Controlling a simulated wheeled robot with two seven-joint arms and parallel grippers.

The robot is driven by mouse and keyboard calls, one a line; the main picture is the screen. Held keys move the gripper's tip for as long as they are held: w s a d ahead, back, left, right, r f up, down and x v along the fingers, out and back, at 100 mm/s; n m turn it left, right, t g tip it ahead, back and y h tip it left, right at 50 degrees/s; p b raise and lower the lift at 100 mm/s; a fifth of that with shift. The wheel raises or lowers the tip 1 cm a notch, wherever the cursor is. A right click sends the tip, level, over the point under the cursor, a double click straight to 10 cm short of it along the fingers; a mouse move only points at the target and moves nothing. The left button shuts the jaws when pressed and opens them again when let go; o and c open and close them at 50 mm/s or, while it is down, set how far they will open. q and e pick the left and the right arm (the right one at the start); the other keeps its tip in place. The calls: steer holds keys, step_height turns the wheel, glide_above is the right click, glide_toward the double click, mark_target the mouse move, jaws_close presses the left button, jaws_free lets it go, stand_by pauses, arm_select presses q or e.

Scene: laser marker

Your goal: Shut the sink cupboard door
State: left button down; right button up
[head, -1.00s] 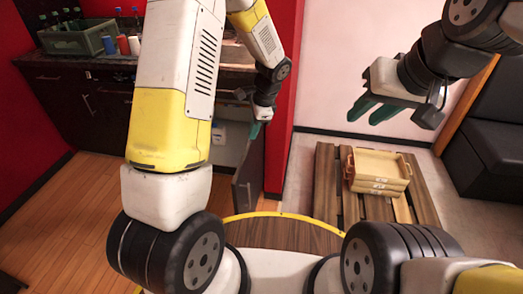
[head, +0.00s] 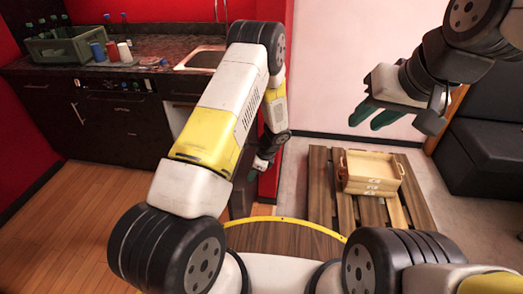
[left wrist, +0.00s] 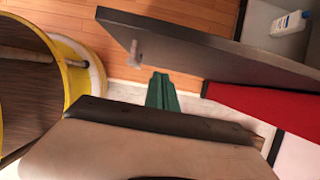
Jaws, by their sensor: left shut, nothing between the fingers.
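The sink cupboard door (left wrist: 220,50) is a dark panel standing open in the left wrist view, with a small handle (left wrist: 135,52) near its free end. In the head view the door (head: 240,190) is mostly hidden behind my left arm. My left gripper (left wrist: 162,92) has its green fingers together and empty, beside the handle side of the door. I cannot tell if they touch it. In the head view this gripper (head: 260,166) is low near the red wall end.
The sink (head: 200,60) is set in the dark counter, with a green crate (head: 65,45) and cups at its left. A white bottle (left wrist: 290,22) stands inside the cupboard. A wooden pallet (head: 325,200) with trays (head: 370,170) lies at right. Red wall (left wrist: 265,105) borders the door.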

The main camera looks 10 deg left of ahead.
arm_select(q)
steer(key=shift+w+a, duration=0.15)
steer(key=shift+a, duration=1.85)
